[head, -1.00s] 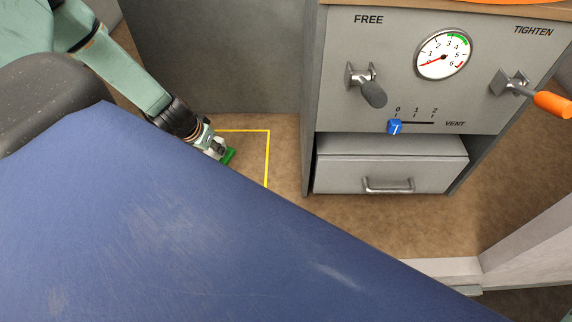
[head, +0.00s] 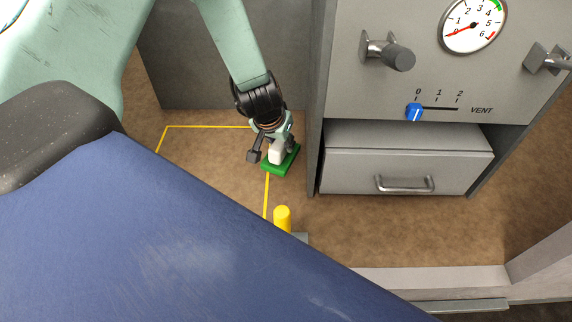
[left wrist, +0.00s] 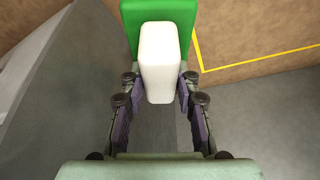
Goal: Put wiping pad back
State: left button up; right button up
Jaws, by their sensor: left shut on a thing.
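The wiping pad has a green base (head: 286,164) and a pale block-shaped grip (head: 276,153). My left gripper (head: 272,152) is shut on the pale grip, with the green base beneath it. The pad is by the right side of the yellow floor outline (head: 208,127), near the grey cabinet. In the left wrist view the white grip (left wrist: 159,62) sits between the two fingers, and the green base (left wrist: 133,12) shows beyond it. I cannot tell whether the base touches the brown surface. My right gripper is not in view.
The grey cabinet stands right, with a closed drawer (head: 405,160), a blue vent slider (head: 414,112), a knob handle (head: 398,57) and a gauge (head: 474,25). A yellow post (head: 282,218) stands in front. Brown floor inside the outline is clear.

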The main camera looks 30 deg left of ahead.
aim_at(285, 161)
pick_arm(q)
jog(key=shift+w+d+f+b, duration=0.1)
jog(key=shift+d+f+b, duration=0.1)
jog(key=shift+f+b, duration=0.4)
jog(key=shift+d+f+b, duration=0.2)
jog(key=shift+f+b, duration=0.25)
jog(key=shift+f, duration=0.2)
jog(key=shift+w+f+b, duration=0.15)
jog(key=shift+f+b, duration=0.15)
jog(key=shift+f, duration=0.25)
notch_tip(285, 161, down, 3)
jog(key=shift+r+b, duration=0.2)
jog(key=shift+b, duration=0.95)
jog(key=shift+w+d+f+b, duration=0.1)
jog(key=shift+f+b, duration=0.3)
jog(key=shift+f, duration=0.1)
jog(key=shift+r, duration=0.1)
jog(key=shift+d+r, duration=0.1)
jog(key=o, duration=1.1)
jog(key=shift+f, duration=0.3)
jog(key=shift+r, duration=0.1)
